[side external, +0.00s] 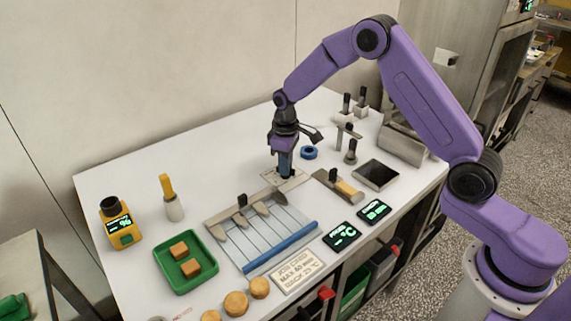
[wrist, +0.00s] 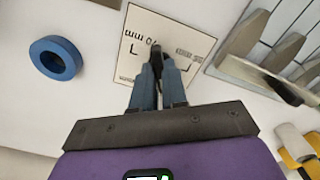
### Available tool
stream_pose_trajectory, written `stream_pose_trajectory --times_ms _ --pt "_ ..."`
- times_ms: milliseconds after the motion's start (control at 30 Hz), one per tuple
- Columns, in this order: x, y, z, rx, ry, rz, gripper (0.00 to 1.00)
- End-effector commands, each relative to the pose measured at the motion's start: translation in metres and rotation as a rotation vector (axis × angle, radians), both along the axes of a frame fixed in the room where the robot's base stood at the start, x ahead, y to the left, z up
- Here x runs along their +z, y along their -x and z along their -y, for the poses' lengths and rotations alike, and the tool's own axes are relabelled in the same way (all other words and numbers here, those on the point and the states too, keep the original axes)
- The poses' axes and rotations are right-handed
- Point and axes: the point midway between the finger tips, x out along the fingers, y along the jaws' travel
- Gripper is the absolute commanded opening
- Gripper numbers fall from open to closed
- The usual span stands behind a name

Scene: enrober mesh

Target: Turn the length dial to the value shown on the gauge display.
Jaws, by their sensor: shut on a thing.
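The length dial is a pale plate (wrist: 190,28) with printed marks, including "mm", and a black knob (wrist: 155,58) in the wrist view. In the side view its plate (side external: 297,181) lies behind the slatted mesh frame. My gripper (side external: 286,172) points down over it, and its blue fingers (wrist: 158,88) are shut on the black knob. The fingers partly cover the knob and marks, so its setting is unclear. Two black displays with green digits, one on the right (side external: 374,210) and one on the left (side external: 341,236), lie near the front edge; their values are too small to read surely.
A blue ring (side external: 309,153) lies close behind my gripper. The slatted mesh (side external: 262,238) with grey wedges is in front. A metal tray (side external: 378,175) is to the right.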

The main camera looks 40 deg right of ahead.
Motion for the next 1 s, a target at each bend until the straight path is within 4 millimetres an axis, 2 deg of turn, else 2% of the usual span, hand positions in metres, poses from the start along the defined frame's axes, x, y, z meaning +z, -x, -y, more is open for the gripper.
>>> stream_pose_trajectory --times_ms 500,533,600,867,1000 --pt "0.0013 -0.0005 0.0001 -0.020 0.000 0.002 0.00" --pt "0.0014 -0.0006 0.0001 -0.020 0.000 0.002 0.19" --pt "0.0013 -0.0006 0.0001 -0.019 0.000 0.002 0.38" --pt "0.0007 -0.0003 0.0001 -0.019 -0.001 0.001 0.38" --pt "0.0069 -0.0007 -0.0001 -0.019 0.000 0.002 0.38"
